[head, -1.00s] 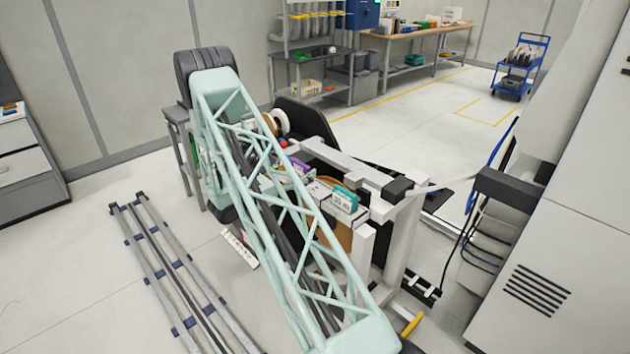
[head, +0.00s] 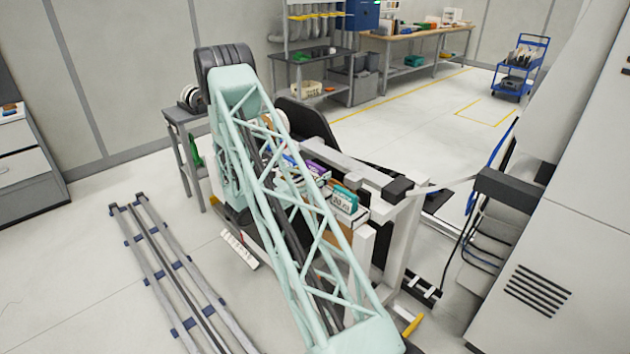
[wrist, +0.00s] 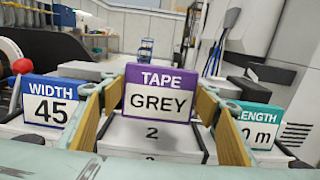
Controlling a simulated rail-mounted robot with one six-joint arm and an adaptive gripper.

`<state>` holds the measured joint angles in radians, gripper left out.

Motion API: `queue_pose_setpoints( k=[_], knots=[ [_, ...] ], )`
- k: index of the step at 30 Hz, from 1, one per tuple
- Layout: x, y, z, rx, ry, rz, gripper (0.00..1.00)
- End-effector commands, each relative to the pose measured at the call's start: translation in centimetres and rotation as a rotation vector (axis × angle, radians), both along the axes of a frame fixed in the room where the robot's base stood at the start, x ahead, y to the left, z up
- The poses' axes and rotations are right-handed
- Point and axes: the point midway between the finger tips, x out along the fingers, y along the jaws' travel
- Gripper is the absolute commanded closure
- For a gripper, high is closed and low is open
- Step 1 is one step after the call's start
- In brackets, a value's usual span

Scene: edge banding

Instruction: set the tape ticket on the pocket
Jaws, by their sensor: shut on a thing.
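The tape ticket (wrist: 158,92), a purple-topped card reading TAPE GREY, stands upright between the two fingers of my gripper (wrist: 161,98) in the wrist view. The gripper is shut on it. Directly below it is the white pocket block marked 2 (wrist: 150,140). I cannot tell whether the ticket's lower edge touches the pocket. In the head view a purple patch of the ticket (head: 315,167) shows past my arm, and my gripper is hidden behind my arm's lattice.
A blue WIDTH 45 ticket (wrist: 47,101) stands to the left and a teal LENGTH ticket (wrist: 258,124) to the right, both close to my fingers. In the head view, a white frame (head: 345,165) stands behind the tickets. A side table (head: 185,115) is at the left.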

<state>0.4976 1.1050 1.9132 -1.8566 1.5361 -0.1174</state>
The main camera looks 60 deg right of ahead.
Motion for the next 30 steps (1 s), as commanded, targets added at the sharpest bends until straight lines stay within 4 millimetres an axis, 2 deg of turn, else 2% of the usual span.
queue_pose_setpoints(
  k=[3,9,26,27,30],
  knots=[
    [0.1,0.1,-1.5,0.000,0.002,0.001,0.50],
    [0.1,0.1,-3.1,0.000,0.001,0.000,0.50],
    [0.1,0.1,-3.7,0.000,0.001,0.000,0.50],
    [0.1,0.1,-3.8,0.000,0.001,0.000,0.44],
    [0.1,0.1,-3.7,0.000,0.001,0.000,0.34]
  ],
)
